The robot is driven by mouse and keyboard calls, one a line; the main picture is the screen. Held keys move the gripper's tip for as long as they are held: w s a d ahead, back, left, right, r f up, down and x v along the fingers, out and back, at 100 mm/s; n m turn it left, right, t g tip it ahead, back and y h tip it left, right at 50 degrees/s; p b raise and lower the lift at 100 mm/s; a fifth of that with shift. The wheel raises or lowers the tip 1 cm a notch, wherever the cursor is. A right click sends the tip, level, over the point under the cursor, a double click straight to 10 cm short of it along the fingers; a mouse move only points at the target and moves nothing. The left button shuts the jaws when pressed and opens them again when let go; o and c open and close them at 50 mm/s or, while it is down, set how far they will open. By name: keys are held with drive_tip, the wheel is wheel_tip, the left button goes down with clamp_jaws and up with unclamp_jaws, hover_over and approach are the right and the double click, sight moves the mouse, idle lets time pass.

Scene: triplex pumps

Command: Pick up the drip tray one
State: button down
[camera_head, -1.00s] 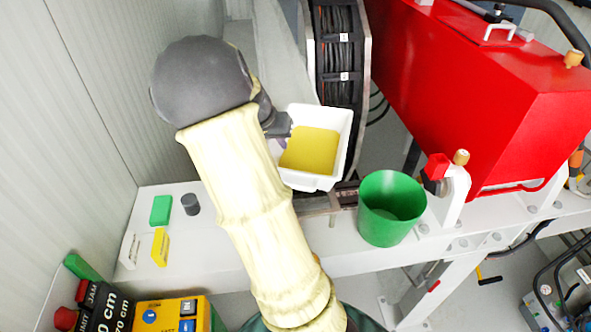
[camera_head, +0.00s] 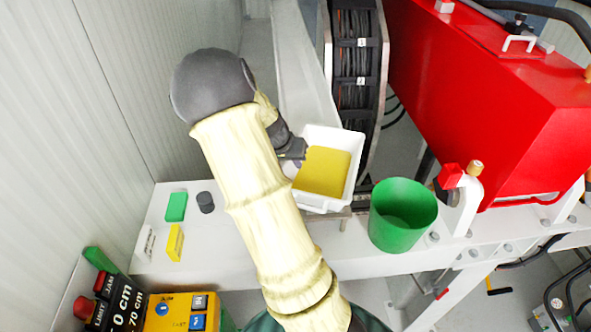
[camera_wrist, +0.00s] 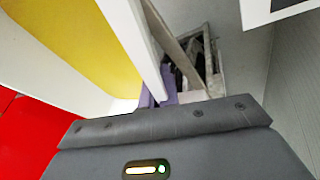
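The drip tray is a white, open-topped tray (camera_head: 354,172) with a flat yellow inside, in the middle of the head view. My gripper (camera_head: 297,155) is at the tray's left side, shut on its wall. In the wrist view the tray's white wall (camera_wrist: 125,45) and yellow inside (camera_wrist: 75,40) fill the upper left. My gripper's fingers (camera_wrist: 176,98) are partly seen there, with a purplish pad by the end of the wall. The tray hangs over the back edge of the white bench; whether it touches anything below is hidden.
A green cup (camera_head: 403,218) stands right of the tray on the white bench (camera_head: 190,262). A large red machine (camera_head: 490,100) is at the right. A black cable chain (camera_head: 358,75) runs behind the tray. Small green, grey and yellow items lie at the bench's left.

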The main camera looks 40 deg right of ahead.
drive_tip(key=shift+w+f+p, duration=0.1)
drive_tip(key=shift+f+p, duration=0.6)
drive_tip(key=shift+f, duration=1.15)
drive_tip(key=shift+f, duration=0.15)
drive_tip(key=c, duration=1.7)
unclamp_jaws()
drive_tip(key=b+v, duration=0.3)
drive_tip(key=v, duration=0.9)
drive_tip(key=shift+d+r, duration=0.1)
drive_tip(key=shift+r, duration=0.1)
